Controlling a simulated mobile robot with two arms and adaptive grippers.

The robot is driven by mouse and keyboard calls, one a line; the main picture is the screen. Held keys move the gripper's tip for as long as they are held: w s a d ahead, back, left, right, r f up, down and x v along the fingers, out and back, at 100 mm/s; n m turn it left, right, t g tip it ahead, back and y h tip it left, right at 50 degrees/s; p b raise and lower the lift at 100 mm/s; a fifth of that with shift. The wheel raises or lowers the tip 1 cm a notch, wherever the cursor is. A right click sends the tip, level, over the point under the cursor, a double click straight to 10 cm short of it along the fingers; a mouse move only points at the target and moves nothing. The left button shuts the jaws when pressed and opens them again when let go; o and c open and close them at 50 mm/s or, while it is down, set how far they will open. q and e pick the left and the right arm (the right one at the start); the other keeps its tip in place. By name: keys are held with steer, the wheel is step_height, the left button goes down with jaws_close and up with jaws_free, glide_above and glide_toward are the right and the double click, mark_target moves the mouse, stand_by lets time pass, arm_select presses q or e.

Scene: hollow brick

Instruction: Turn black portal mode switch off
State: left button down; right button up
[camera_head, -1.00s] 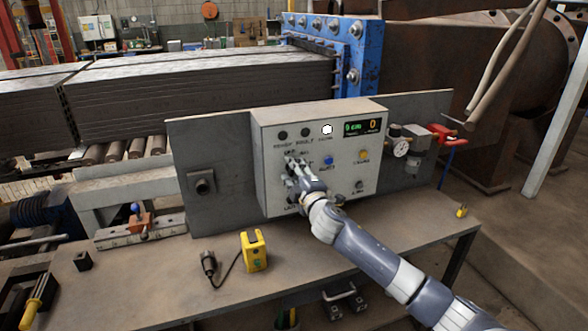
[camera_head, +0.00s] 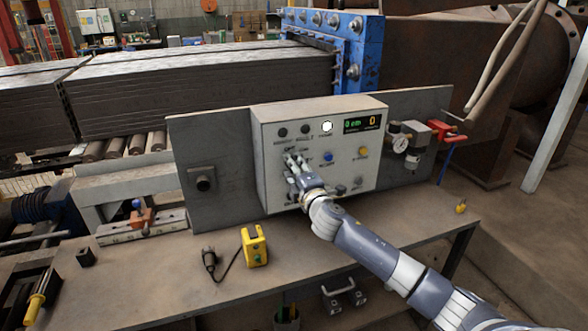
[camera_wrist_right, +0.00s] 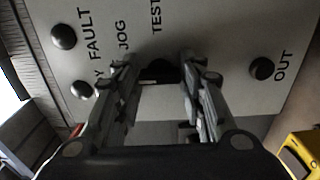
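A grey control box (camera_head: 350,190) stands upright on the bench and carries lamps, buttons and switches. My right gripper (camera_head: 297,163) is at the left part of its front face and hides the controls there. In the right wrist view, the fingers of my right gripper (camera_wrist_right: 158,72) are apart, on either side of a dark switch (camera_wrist_right: 160,71) below the label TEST. I cannot tell whether they touch it, or which position it is in. Labels FAULT, JOG and OUT show around it. My left gripper is not in view.
A black knob (camera_wrist_right: 262,68) lies near OUT. A yellow box (camera_head: 254,247) with a black plug (camera_head: 210,262) is on the bench. A gauge (camera_head: 399,145) and red-handled valve (camera_head: 445,131) are right of the box.

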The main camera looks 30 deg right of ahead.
steer(key=o, duration=0.3)
steer(key=v, duration=1.2)
steer(key=shift+f, duration=0.1)
stand_by(0.3)
